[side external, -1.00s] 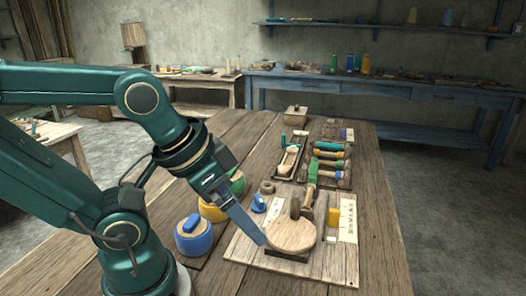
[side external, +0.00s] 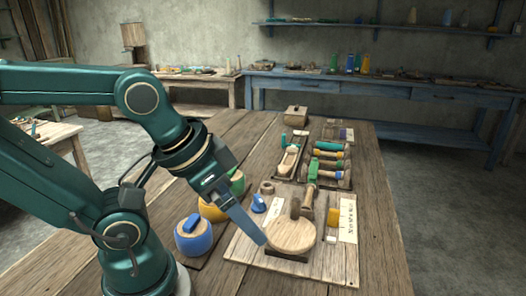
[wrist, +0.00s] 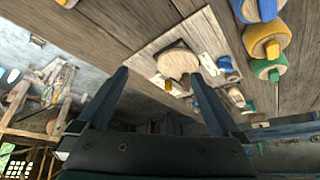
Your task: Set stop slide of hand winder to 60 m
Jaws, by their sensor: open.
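The hand winder stands on a pale wooden board (side external: 240,246), with a round wooden disc (side external: 291,234) at the front and a wooden post (side external: 307,203) behind it. A yellow block (side external: 333,217), which looks like the stop slide, sits right of the disc beside a white marked scale strip (side external: 348,221). The scale marks are too small to read. My gripper (side external: 264,242) is open and empty, its fingertips by the disc's left edge. In the wrist view my gripper (wrist: 160,78) shows two spread fingers, with the disc (wrist: 178,63) beyond and between them.
A blue-and-wood round pot (side external: 194,238), a yellow one (side external: 213,209) and a green one stand left of the board. A small blue piece (side external: 258,204) sits at the board's left. A rack of coloured spools (side external: 328,163) lies behind. The table's right side is clear.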

